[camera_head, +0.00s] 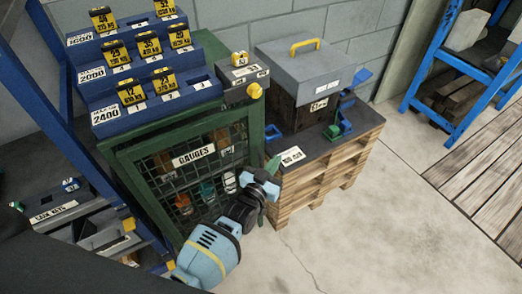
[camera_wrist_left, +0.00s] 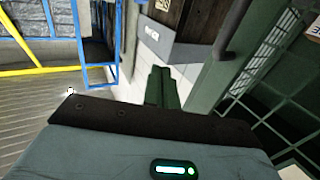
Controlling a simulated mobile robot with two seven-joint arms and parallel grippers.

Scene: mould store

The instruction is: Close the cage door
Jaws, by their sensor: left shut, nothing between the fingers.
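The green cage door (camera_head: 219,153) with dark mesh and a white "GAUGES" label (camera_head: 194,156) stands at the front of the green cage under the blue stepped rack. Several coloured items show behind the mesh. How far the door stands ajar, if at all, I cannot tell. My left gripper (camera_head: 272,165) is at the door's right side, its fingers shut and empty. In the left wrist view the shut fingers (camera_wrist_left: 163,88) point past the green door frame (camera_wrist_left: 208,98), beside a dark upright handle (camera_wrist_left: 232,35). Contact cannot be told. My right gripper is not in view.
A blue rack (camera_head: 440,60) stands at the back right. A blue-framed shelf (camera_head: 60,120) is at the left. The concrete floor (camera_head: 370,235) at lower right is clear.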

